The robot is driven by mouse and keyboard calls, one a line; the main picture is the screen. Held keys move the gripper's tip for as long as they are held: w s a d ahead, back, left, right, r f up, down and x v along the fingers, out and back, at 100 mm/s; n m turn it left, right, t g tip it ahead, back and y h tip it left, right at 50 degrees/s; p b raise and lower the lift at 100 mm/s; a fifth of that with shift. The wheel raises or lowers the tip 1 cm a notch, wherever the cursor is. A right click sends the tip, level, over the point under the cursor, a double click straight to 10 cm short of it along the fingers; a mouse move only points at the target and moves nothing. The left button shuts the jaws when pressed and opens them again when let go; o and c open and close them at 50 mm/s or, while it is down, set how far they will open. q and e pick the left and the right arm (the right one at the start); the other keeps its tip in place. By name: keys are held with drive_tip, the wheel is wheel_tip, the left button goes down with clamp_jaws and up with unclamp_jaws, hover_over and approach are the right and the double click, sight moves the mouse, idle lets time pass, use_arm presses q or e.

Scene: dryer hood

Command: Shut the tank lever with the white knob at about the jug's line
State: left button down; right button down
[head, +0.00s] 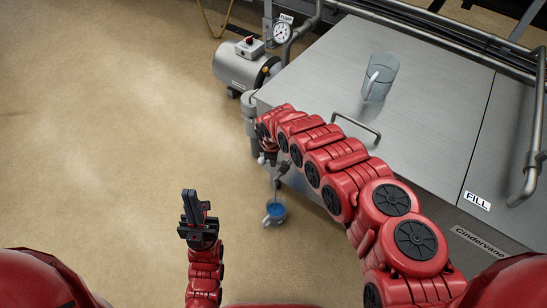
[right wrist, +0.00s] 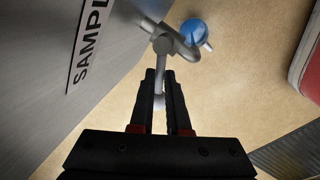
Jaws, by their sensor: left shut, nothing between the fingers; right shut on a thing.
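The lever's white knob (right wrist: 159,102) is between the fingers of my right gripper (right wrist: 161,85), which is shut on it. The grey tap (right wrist: 163,45) of the lever stands just beyond the fingertips, beside the tank wall. In the head view my right arm hides most of this lever. A clear jug with blue liquid (head: 275,213) is below the spout, and it also shows in the right wrist view (right wrist: 192,31). A thin line runs from the spout to the jug, perhaps a stream. My left gripper (head: 193,205) is shut and empty over the floor.
The steel tank (head: 330,75) has a flat lid with a handle (head: 357,128). A glass jug (head: 380,76) stands on the lid. A pump (head: 240,65) and a gauge (head: 282,32) stand at the back. Pipes run along the rear. The floor at left is clear.

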drive_tip(key=c, duration=0.9)
unclamp_jaws()
drive_tip(key=shift+s+a+r+p, duration=0.1)
drive_tip(key=shift+s+r+p, duration=0.45)
drive_tip(key=shift+r+p, duration=1.6)
drive_tip(key=shift+s+a+r+p, duration=0.1)
drive_tip(key=shift+s+r+p, duration=0.55)
drive_tip(key=shift+r, duration=2.9)
drive_tip(key=shift+s+a+r+p, duration=0.1)
drive_tip(key=shift+s+r+p, duration=0.35)
drive_tip(key=shift+r+p, duration=1.75)
drive_tip(key=shift+r+b, duration=0.6)
drive_tip(key=shift+b, duration=0.05)
